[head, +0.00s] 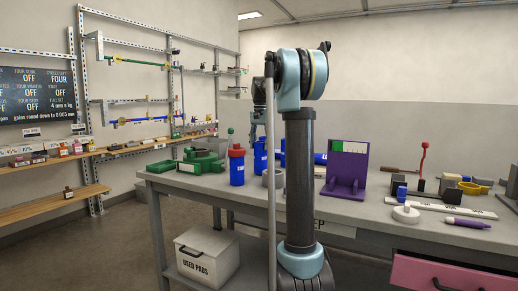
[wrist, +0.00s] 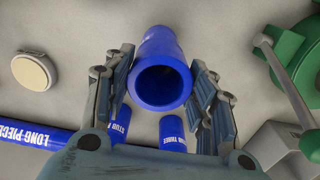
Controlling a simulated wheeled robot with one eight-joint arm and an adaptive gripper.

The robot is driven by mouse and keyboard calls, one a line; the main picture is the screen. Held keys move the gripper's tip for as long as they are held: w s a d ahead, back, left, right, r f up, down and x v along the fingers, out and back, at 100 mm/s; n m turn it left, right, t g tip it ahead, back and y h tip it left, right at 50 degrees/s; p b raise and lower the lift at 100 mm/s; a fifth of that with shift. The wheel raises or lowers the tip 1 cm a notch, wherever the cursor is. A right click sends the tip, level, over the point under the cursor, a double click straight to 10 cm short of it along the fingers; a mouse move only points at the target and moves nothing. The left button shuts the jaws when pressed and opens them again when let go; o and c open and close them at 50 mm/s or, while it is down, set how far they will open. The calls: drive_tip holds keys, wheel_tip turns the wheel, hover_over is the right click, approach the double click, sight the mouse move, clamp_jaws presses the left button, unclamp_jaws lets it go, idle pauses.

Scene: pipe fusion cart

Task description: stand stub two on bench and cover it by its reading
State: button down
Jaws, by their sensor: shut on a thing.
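In the wrist view a blue hollow stub (wrist: 162,75) is between the fingers of my gripper (wrist: 163,68), which is shut on it. Its open end faces the camera and no label shows on it. Two more blue stubs lie or stand below it in that view: the left one (wrist: 119,128) reads "STUB" with the rest hidden, the right one (wrist: 172,132) reads "THREE". A blue pipe marked "LONG PIECE" (wrist: 30,135) is at the left. In the head view a blue stub (head: 260,160) shows behind my arm, and my gripper (head: 257,132) is mostly hidden.
On the bench (head: 375,212) are a red-lidded blue container (head: 237,168), green equipment (head: 203,165), a purple stand (head: 346,175), a white disc (head: 405,214) and yellow rings (head: 474,188). A wall board (head: 38,95) lists readings. A used pads box (head: 207,258) stands below.

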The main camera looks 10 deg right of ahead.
drive_tip(key=shift+f, duration=0.45)
drive_tip(key=c, duration=0.7)
unclamp_jaws()
wheel_tip(320, 180, up, 12)
drive_tip(key=shift+s, duration=0.1)
